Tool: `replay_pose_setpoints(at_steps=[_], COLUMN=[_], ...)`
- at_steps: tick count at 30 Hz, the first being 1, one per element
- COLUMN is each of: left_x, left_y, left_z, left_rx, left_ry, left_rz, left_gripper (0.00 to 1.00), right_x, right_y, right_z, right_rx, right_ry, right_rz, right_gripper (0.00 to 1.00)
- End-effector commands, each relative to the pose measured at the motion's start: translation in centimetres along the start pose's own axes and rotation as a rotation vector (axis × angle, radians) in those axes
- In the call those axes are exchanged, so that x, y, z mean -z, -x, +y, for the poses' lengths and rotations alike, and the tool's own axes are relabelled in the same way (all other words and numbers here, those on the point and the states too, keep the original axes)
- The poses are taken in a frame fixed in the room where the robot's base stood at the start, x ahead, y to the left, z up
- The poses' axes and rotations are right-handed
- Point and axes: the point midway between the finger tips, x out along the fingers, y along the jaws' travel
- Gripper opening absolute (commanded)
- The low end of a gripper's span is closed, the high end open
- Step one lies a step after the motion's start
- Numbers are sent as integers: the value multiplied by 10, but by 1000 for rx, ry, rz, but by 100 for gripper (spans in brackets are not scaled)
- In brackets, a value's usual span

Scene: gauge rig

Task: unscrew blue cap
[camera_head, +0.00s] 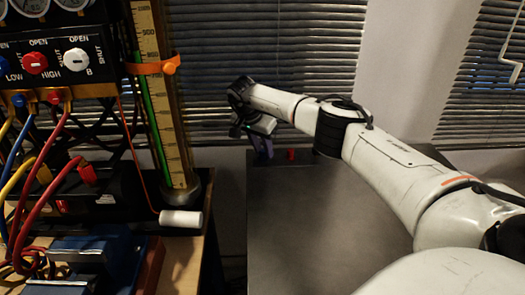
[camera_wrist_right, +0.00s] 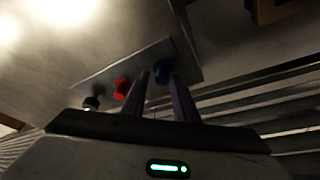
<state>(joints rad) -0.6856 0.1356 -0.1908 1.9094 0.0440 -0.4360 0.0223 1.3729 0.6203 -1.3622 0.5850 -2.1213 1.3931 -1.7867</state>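The blue cap (camera_wrist_right: 163,72) shows in the right wrist view on a grey plate (camera_wrist_right: 186,50), at the end of a row of fittings. My right gripper (camera_wrist_right: 160,78) points at it, with its two purple-grey fingers apart and the blue cap between their tips. I see no clear contact between fingers and cap. In the head view my right gripper (camera_head: 262,148) is at the far edge of the dark table, and the blue cap is hidden there. My left gripper is not in view.
A red cap (camera_wrist_right: 121,88) sits close beside the blue one and also shows in the head view (camera_head: 291,154). A dark fitting (camera_wrist_right: 91,103) is further along. The dark table (camera_head: 320,220) is otherwise clear. A gauge rig with hoses and a tall scale tube (camera_head: 160,90) stands left.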

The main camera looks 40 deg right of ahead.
Motion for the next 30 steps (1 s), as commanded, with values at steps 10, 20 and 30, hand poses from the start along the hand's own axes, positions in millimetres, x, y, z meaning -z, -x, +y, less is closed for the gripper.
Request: replay_pose_setpoints(at_steps=[10, 20, 30], left_x=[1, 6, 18], left_y=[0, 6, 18], left_z=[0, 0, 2], left_rx=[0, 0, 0], left_ry=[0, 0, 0], left_rz=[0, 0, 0], left_gripper=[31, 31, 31], right_x=[0, 2, 2], right_y=[1, 2, 1], right_z=[0, 2, 3], right_rx=[0, 12, 71], right_ry=[2, 40, 189], right_rz=[0, 0, 0], right_gripper=[0, 0, 0])
